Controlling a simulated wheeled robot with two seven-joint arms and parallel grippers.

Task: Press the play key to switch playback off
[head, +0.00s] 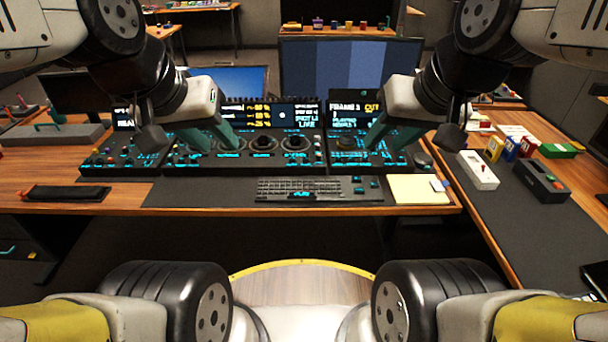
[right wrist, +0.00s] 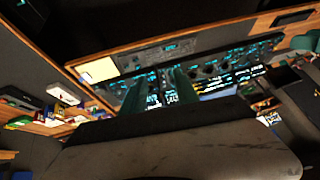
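A dark control panel (head: 245,161) with trackballs and cyan-lit keys stands across the desk. A lit cyan key (head: 301,195) sits at the front edge of the keyboard (head: 312,186); its label is too small to read, so I cannot tell if it is the play key. My left gripper (head: 210,139) hangs over the panel's left part, its teal fingers apart and empty. My right gripper (head: 390,137) hangs over the right panel section, fingers apart with nothing between them. Its fingers also show in the right wrist view (right wrist: 160,92), pointing at the panel. The fingers hide some keys.
Several small cyan keys (head: 372,182) lie right of the keyboard. A yellow notepad (head: 418,189) lies on the desk's front right. A white device (head: 477,170) and a dark box (head: 541,180) sit on the right side desk. A black pad (head: 66,193) lies at left. Monitors stand behind.

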